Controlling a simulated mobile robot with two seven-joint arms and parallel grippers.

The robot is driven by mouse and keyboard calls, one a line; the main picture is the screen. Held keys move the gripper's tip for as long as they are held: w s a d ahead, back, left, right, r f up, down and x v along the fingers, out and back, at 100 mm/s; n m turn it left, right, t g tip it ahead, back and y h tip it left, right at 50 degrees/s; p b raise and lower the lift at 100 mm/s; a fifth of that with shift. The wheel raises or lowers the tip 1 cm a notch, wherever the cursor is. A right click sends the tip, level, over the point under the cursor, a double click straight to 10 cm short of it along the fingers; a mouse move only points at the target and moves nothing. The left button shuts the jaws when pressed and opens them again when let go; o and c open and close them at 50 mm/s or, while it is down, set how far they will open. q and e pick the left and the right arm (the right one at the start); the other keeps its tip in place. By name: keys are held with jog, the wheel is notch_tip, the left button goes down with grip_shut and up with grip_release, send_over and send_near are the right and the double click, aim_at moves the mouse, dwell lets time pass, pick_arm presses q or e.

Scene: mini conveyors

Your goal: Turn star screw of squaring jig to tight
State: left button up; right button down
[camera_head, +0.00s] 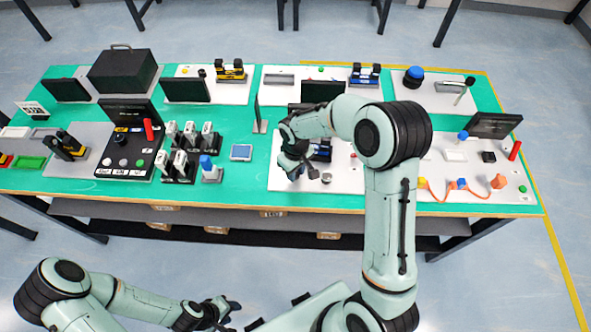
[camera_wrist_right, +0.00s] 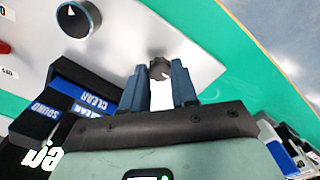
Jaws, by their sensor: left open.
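The star screw (camera_wrist_right: 160,69) is a small dark lobed knob on a pale plate. In the right wrist view it lies between my right gripper's fingertips (camera_wrist_right: 159,74), with a small gap showing on each side, so the gripper looks open around it. A blue and black block, probably part of the squaring jig (camera_wrist_right: 88,104), with white lettering, sits left of the fingers. In the head view my right gripper (camera_head: 308,174) is low over the white plate (camera_head: 345,183), and the arm partly hides the jig. My left gripper (camera_head: 226,306) is open and empty, away from the table.
A round dial (camera_wrist_right: 78,18) with a white pointer stands on the plate near the right gripper.

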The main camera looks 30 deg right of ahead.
jog(key=m+b, duration=0.1)
jog(key=m, duration=0.2)
jog(key=shift+m+b, duration=0.3)
jog(key=shift+b, duration=0.1)
jog(key=m, duration=0.2)
jog(key=shift+m+b, duration=0.35)
jog(key=shift+m, duration=0.05)
jog(key=m, duration=0.2)
jog(key=shift+m, duration=0.3)
jog(key=m, duration=0.3)
jog(key=shift+m+b, duration=0.3)
pick_arm(q)
jog(key=shift+s+f, duration=0.7)
jog(key=shift+f, duration=0.25)
jog(key=shift+s+f, duration=0.7)
jog(key=shift+f, duration=0.25)
pick_arm(e)
jog(key=shift+m, duration=1.7)
jog(key=shift+w+m, duration=0.1)
jog(key=shift+m, duration=0.2)
jog(key=c, duration=0.9)
grip_release()
